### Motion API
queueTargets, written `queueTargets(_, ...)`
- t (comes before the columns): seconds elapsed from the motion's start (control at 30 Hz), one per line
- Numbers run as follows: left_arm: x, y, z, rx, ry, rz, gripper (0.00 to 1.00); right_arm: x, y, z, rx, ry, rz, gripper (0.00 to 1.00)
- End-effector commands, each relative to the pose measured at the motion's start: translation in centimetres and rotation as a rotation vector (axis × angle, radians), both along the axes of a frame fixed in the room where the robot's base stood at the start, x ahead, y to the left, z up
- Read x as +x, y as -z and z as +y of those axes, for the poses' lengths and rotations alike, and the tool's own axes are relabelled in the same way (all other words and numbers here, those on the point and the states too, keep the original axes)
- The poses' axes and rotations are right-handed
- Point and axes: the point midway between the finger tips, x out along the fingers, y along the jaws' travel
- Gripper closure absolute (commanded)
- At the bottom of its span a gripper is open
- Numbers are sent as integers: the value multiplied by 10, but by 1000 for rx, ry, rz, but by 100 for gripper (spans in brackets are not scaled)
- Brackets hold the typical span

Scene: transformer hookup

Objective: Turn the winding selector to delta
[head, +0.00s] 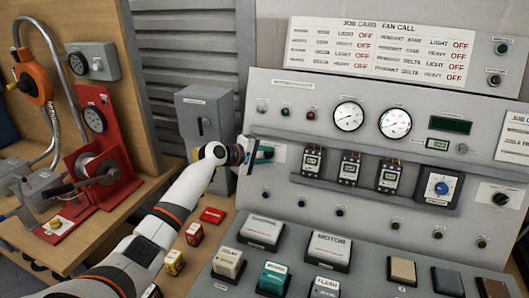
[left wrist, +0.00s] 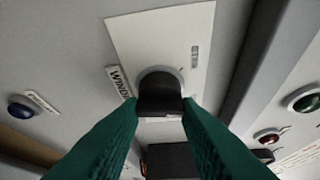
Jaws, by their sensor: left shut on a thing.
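The winding selector is a black knob (left wrist: 160,93) on a white plate (left wrist: 135,38) in the left wrist view. A label beginning "WINDI" (left wrist: 119,80) sits beside it. My left gripper (left wrist: 160,106) has its teal fingers closed on the knob from both sides. In the head view my left gripper (head: 262,154) reaches the left end of the grey panel (head: 280,90) and hides the knob. Part of the white plate (head: 278,150) shows behind the fingers. The knob's pointer direction and the delta mark cannot be read. My right gripper is out of view.
A blue button (left wrist: 20,108) and a red lamp (left wrist: 267,137) flank the plate in the left wrist view. In the head view, a blue dial (head: 440,187) is far right.

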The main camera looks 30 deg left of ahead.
Motion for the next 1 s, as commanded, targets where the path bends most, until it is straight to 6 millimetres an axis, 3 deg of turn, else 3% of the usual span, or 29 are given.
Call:
queueTargets(0.5, 1, -4, -1, 386, 145, 96, 93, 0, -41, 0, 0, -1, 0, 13)
queueTargets(1.0, 1, -1, -1, 516, 195, 127, 93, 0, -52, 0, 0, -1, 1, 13)
